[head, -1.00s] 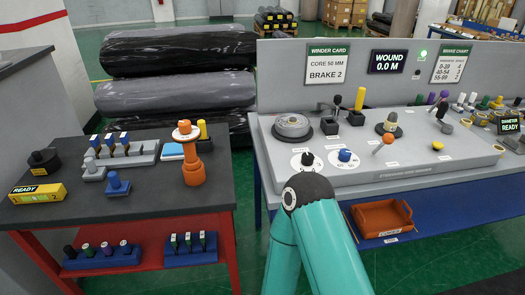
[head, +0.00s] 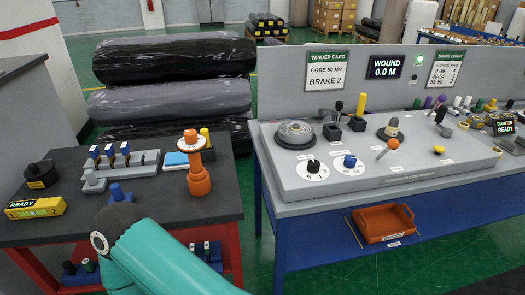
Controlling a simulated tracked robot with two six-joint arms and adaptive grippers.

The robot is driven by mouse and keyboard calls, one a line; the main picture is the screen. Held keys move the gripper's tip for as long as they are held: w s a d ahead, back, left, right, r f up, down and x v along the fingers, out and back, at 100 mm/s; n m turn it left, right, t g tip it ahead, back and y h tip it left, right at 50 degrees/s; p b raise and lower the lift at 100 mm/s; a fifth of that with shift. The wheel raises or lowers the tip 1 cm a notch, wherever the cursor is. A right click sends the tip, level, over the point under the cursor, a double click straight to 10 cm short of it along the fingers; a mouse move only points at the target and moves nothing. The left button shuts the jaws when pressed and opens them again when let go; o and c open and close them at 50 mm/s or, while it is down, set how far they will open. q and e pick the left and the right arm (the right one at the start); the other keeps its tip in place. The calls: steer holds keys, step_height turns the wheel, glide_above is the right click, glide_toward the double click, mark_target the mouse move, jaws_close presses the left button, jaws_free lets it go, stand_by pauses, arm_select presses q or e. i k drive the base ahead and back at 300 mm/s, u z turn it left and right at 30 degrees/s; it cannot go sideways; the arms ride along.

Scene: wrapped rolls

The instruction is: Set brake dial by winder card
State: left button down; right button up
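The winder card (head: 327,70) on the grey back panel reads "CORE 50 MM" and "BRAKE 2". Two white numbered dials lie on the sloped grey console below it. One dial (head: 313,177) has a black knob, with 5, 4 and 3 along its front edge. The other dial (head: 361,169) has a blue knob. I cannot tell which one is the brake dial, nor read either setting. One teal arm of mine crosses the lower left, in front of the dark table. Neither gripper is in view.
A lever with an orange ball (head: 394,144) stands right of the dials. A silver round part on a black base (head: 295,133) sits behind them. The brake chart (head: 446,68) hangs at right. An orange tray (head: 385,222) rests on the blue shelf below. An orange spindle (head: 197,165) stands on the dark table.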

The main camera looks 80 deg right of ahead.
mark_target(313, 166)
steer(key=z, duration=0.25)
steer(key=k, duration=1.7)
steer(key=z, duration=1.1)
steer(key=i, duration=0.85)
steer(key=z, duration=0.05)
